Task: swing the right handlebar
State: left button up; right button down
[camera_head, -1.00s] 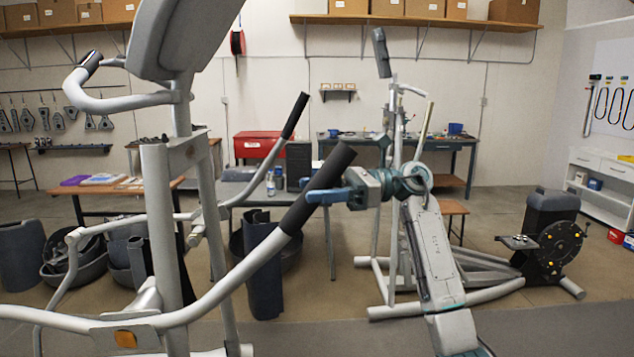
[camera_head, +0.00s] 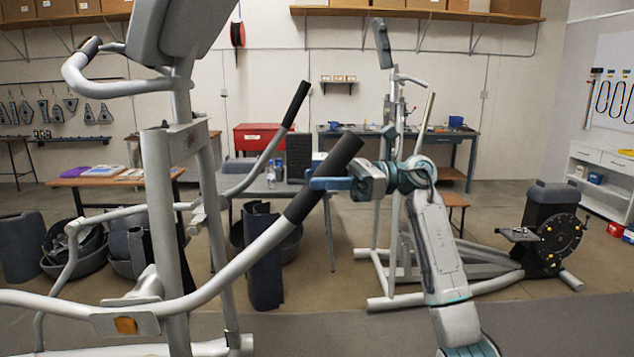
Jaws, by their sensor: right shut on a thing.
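The right handlebar is the near grey bar (camera_head: 236,268) with a black grip (camera_head: 335,163). It rises from a pivot at the lower left to the middle of the camera_head view. My right gripper (camera_head: 328,184), with blue fingers, reaches in from the lower right. It is shut on the handlebar at the black grip; the grip hides part of the fingers. The other handlebar, with a black grip (camera_head: 296,103), stands behind, farther from me. The elliptical's grey upright (camera_head: 163,225) and console (camera_head: 180,28) are on the left. My left gripper is not in view.
A second elliptical frame (camera_head: 392,240) stands behind my right arm, with a black flywheel unit (camera_head: 553,238) at right. A table (camera_head: 265,188) and grey bins stand behind the handlebars. Open floor shows at the lower right.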

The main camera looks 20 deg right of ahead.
pick_arm(q)
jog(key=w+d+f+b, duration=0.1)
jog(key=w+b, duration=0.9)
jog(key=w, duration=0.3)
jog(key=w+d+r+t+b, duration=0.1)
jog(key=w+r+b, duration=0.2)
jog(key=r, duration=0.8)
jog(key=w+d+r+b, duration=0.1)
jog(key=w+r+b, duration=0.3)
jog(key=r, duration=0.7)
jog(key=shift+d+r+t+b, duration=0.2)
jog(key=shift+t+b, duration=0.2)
jog(key=shift+b, duration=0.2)
pick_arm(e)
jog(key=d+f+y, duration=0.1)
jog(key=d+f, duration=0.1)
jog(key=f, duration=0.4)
jog(key=s+d+f+y, duration=0.1)
jog(key=d+f, duration=0.2)
jog(key=f, duration=0.3)
jog(key=s+d+f+n+y, duration=0.1)
jog(key=d+f+y, duration=0.1)
jog(key=f, duration=0.4)
jog(key=shift+s+d, duration=0.25)
jog(key=shift+d, duration=0.5)
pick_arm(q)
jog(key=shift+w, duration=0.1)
